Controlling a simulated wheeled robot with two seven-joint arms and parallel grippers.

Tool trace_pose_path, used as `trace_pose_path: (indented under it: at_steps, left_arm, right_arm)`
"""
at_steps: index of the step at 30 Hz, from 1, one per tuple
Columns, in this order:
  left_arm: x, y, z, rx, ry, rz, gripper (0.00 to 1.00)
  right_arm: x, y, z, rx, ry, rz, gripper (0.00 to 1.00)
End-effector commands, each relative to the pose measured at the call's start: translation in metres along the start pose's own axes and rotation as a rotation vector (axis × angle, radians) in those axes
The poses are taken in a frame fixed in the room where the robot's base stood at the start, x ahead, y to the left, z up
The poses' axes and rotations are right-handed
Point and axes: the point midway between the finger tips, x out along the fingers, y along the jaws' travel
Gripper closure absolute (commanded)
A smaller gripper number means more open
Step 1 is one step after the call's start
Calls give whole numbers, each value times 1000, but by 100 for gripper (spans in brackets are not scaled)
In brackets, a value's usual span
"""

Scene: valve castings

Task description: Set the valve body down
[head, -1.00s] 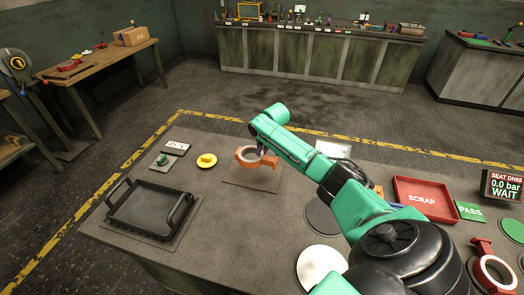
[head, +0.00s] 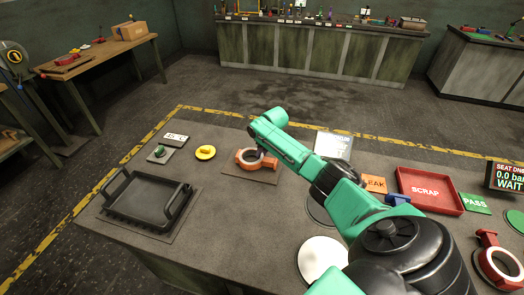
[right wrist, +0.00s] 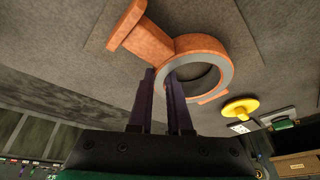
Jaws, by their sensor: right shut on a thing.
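The valve body (head: 243,166) is an orange ring with a grey face and a flange arm. It is over a brown-grey square pad (head: 235,175) at the middle of the bench. My right gripper (head: 262,153) is shut on the ring's wall. In the right wrist view the valve body (right wrist: 205,46) shows large, with the dark fingers of my right gripper (right wrist: 166,80) at its rim. The body looks level and low over the pad; I cannot tell whether it touches. My left gripper is not in view.
A black handled tray (head: 148,198) is at the left. A yellow part (head: 205,153) and a green knob (head: 160,152) are behind it. A red SCRAP tray (head: 430,187), a green PASS plate (head: 475,203) and another red ring casting (head: 490,244) are at the right.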

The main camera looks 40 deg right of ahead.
Motion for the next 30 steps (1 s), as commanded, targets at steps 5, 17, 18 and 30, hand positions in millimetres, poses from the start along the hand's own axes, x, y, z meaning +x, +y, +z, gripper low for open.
trace_pose_path:
  at_steps: [5, 17, 18, 30]
  left_arm:
    - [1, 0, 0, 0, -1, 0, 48]
    - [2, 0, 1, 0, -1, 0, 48]
    - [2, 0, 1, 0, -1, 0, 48]
    - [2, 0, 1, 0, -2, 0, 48]
  right_arm:
    - [-1, 0, -3, 1, 9, -1, 100]
    - [1, 0, -2, 1, 8, -1, 100]
    - [1, 0, -2, 1, 8, -1, 100]
    - [3, 0, 0, 1, 3, 0, 48]
